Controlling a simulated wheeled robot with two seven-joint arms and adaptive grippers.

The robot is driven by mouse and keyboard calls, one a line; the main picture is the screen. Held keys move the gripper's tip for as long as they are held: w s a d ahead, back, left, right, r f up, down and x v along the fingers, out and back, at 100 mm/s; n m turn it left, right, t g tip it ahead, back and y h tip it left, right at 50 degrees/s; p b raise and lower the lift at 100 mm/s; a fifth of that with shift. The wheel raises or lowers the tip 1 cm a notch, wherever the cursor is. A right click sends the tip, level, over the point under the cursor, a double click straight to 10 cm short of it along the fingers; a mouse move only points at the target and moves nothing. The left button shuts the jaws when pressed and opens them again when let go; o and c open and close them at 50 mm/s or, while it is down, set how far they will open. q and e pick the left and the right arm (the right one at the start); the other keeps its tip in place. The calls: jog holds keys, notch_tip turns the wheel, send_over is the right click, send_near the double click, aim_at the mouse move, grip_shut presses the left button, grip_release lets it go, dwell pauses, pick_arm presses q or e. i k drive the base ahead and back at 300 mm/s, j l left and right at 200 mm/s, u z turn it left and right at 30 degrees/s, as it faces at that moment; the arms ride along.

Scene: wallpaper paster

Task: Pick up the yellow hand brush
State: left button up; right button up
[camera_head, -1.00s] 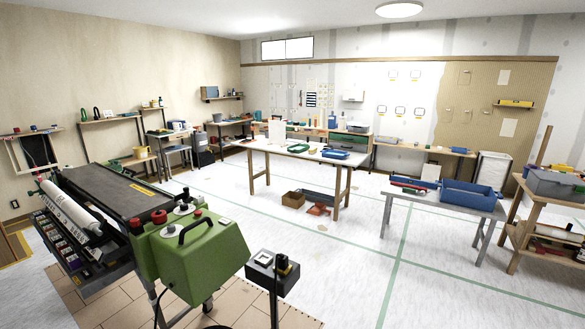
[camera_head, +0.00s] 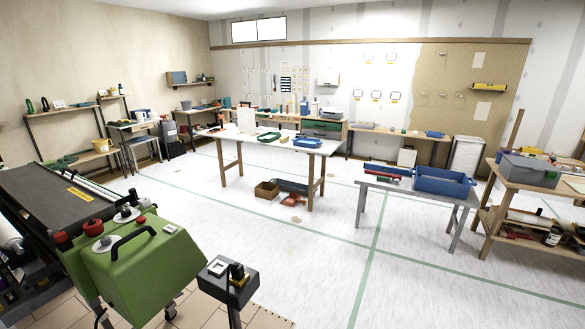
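I cannot make out a yellow hand brush for sure at this distance. A long yellow item (camera_head: 490,87) sits high on the pegboard at the back right, too small to identify. Neither of my grippers shows in the head view.
A green pasting machine (camera_head: 150,262) and a dark box on a post (camera_head: 228,281) stand close at the front left. A white-topped table (camera_head: 215,133) stands mid-room. A grey table with a blue bin (camera_head: 445,184) and a wooden shelf (camera_head: 492,213) are on the right. The floor between is open.

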aim_at(284, 139)
jog(key=i+l+z, duration=0.5)
jog(key=i+z, duration=0.5)
jog(key=i, duration=0.5)
jog(key=i+l+u, duration=0.25)
jog(key=i, duration=0.5)
jog(key=i+u, duration=0.55)
jog(key=i, duration=0.3)
jog(key=i+j+u, duration=0.1)
jog(key=i+u, duration=0.55)
jog(key=u, duration=0.25)
jog(key=i+u, duration=0.8)
jog(key=i, duration=0.75)
jog(key=i+j+z, duration=0.1)
jog(key=i+z, duration=0.25)
jog(key=i+j+z, duration=0.35)
jog(key=i+l, duration=0.05)
jog(key=l, duration=0.05)
